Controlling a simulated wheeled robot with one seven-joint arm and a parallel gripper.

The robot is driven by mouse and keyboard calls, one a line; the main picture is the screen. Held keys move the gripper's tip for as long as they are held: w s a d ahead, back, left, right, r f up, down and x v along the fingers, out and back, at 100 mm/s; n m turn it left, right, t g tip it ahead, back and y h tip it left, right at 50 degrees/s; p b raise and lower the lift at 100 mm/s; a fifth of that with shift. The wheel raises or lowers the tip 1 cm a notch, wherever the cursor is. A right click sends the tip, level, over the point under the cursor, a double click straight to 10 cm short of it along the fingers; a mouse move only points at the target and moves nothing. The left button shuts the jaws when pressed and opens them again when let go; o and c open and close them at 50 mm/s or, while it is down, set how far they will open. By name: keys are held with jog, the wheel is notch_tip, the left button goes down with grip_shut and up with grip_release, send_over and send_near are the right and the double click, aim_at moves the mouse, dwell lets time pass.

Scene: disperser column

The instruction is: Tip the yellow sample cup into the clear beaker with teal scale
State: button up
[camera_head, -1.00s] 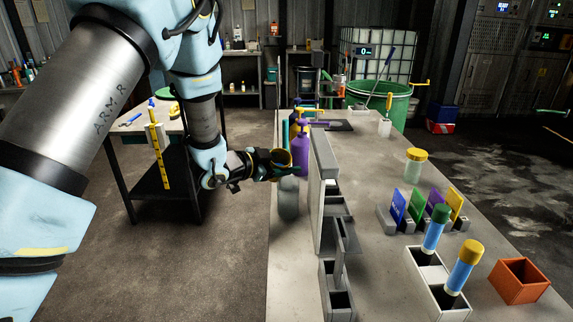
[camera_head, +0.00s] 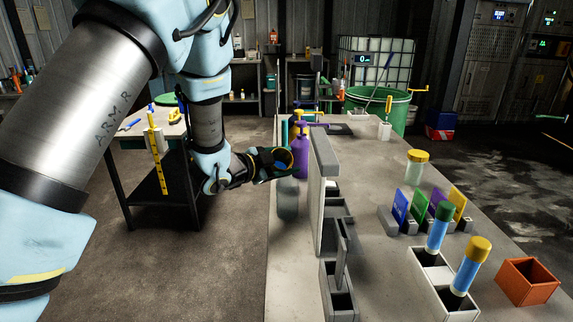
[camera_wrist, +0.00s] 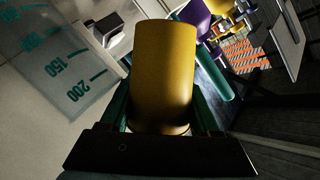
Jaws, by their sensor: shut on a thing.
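My gripper (camera_head: 286,172), with teal fingers, is shut on the yellow sample cup (camera_wrist: 165,70). The clear beaker (camera_wrist: 62,62) has teal scale marks, including 150 and 200, and appears at the left of the wrist view. In the head view the beaker (camera_head: 288,203) stands at the bench's left edge, below the gripper. The cup's contents and the beaker's rim are hard to make out.
Purple pump bottles (camera_head: 301,148) stand close behind the gripper. A tall grey partition (camera_head: 321,185) rises just right of the beaker. A yellow-lidded jar (camera_head: 416,163), a rack of coloured cards (camera_head: 425,212) and an orange box (camera_head: 527,281) stand farther right.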

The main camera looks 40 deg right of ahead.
jog(key=shift+f, duration=0.1)
jog(key=shift+s+r+m+t+h+b, duration=0.15)
jog(key=shift+r+m+t+b, duration=0.15)
jog(key=shift+m+b, duration=0.45)
jog(key=shift+s+r+m+t+h+b, duration=0.15)
jog(key=shift+r+m+t+b, duration=0.15)
jog(key=shift+m+b, duration=0.4)
jog(key=shift+s+a+r+m+t+h+b, duration=0.15)
jog(key=shift+r+m+h+b, duration=0.1)
jog(key=shift+m+b, duration=0.6)
jog(key=shift+s+d+r+m+t+h+b, duration=0.2)
jog(key=shift+m+b, duration=0.3)
jog(key=shift+b, duration=0.7)
jog(key=shift+a+r+m+t+h+b, duration=0.15)
jog(key=shift+r+m+b, duration=0.15)
jog(key=shift+m+b, duration=0.55)
jog(key=shift+s+a+r+m+h+b, duration=0.1)
jog(key=shift+s+r+m+h+b, duration=0.25)
jog(key=shift+m+b, duration=0.85)
jog(key=shift+s+r+m+h+b, duration=0.2)
jog(key=shift+r+m+b, duration=0.25)
jog(key=shift+b, duration=1.4)
